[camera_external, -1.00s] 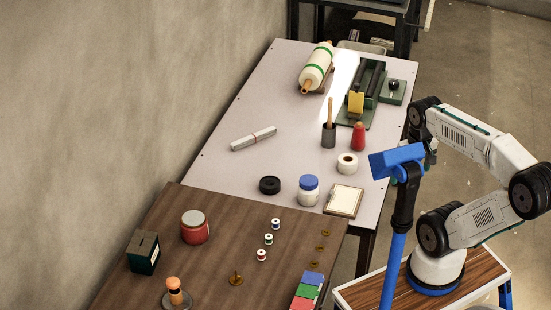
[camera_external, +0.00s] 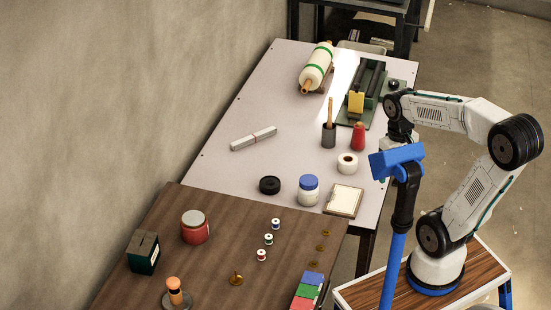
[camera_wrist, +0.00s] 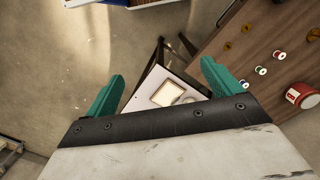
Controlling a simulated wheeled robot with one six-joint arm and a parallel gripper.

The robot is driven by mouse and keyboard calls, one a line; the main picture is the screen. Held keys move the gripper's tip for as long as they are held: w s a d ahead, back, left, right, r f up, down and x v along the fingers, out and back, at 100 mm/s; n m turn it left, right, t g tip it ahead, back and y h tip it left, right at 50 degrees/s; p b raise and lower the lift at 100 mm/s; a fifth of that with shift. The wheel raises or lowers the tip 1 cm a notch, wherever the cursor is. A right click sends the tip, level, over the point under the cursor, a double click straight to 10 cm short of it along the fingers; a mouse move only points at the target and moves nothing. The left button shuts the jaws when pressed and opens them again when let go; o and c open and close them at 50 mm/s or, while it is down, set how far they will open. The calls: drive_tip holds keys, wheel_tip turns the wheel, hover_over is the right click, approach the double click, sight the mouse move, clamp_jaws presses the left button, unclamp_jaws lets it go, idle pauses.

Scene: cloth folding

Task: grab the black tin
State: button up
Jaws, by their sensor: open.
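A small round black object (camera_external: 270,185) with a sunken centre lies on the white table; it is the blackest small container-like thing there. A dark cup (camera_external: 328,136) with a wooden-handled tool stands further back on the same table, and a dark green-black box (camera_external: 143,253) with a slotted top stands on the brown table. I cannot tell for sure which is the black tin. My gripper (camera_wrist: 162,72) is open and empty, its teal fingers spread wide in the wrist view. In the external view it is mostly hidden behind a blue stand, near the white table's right edge.
On the white table (camera_external: 222,172) are a blue-lidded jar (camera_external: 308,191), clipboard (camera_external: 343,200), white roll (camera_external: 347,163), red cone (camera_external: 358,137) and grey bar (camera_external: 254,138). The brown table (camera_external: 205,271) holds a red jar (camera_external: 194,228) and spools. The blue stand (camera_external: 398,160) is close to my arm.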

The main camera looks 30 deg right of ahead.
drive_tip(key=w+a+f+n+g, duration=0.1)
drive_tip(key=w+a+f+n, duration=0.15)
drive_tip(key=w, duration=0.75)
drive_tip(key=n, duration=2)
hover_over(270, 183)
drive_tip(key=s, duration=0.3)
drive_tip(key=shift+t, duration=0.4)
drive_tip(key=f, duration=2.3)
drive_tip(key=shift+w+d+f, duration=0.25)
drive_tip(key=shift+d+f, duration=0.15)
drive_tip(key=w+n, duration=0.1)
drive_tip(key=w+r+n, duration=0.1)
drive_tip(key=w+r+n+t, duration=0.1)
drive_tip(key=shift+w+a+r+n, duration=0.1)
drive_tip(key=shift+w+a+n, duration=0.15)
drive_tip(key=shift+a+n, duration=0.15)
drive_tip(key=shift+n, duration=0.75)
drive_tip(key=shift+f, duration=0.4)
drive_tip(key=f, duration=0.7)
drive_tip(key=shift+s+f, duration=0.1)
drive_tip(key=shift+s, duration=0.3)
drive_tip(key=c, duration=1.3)
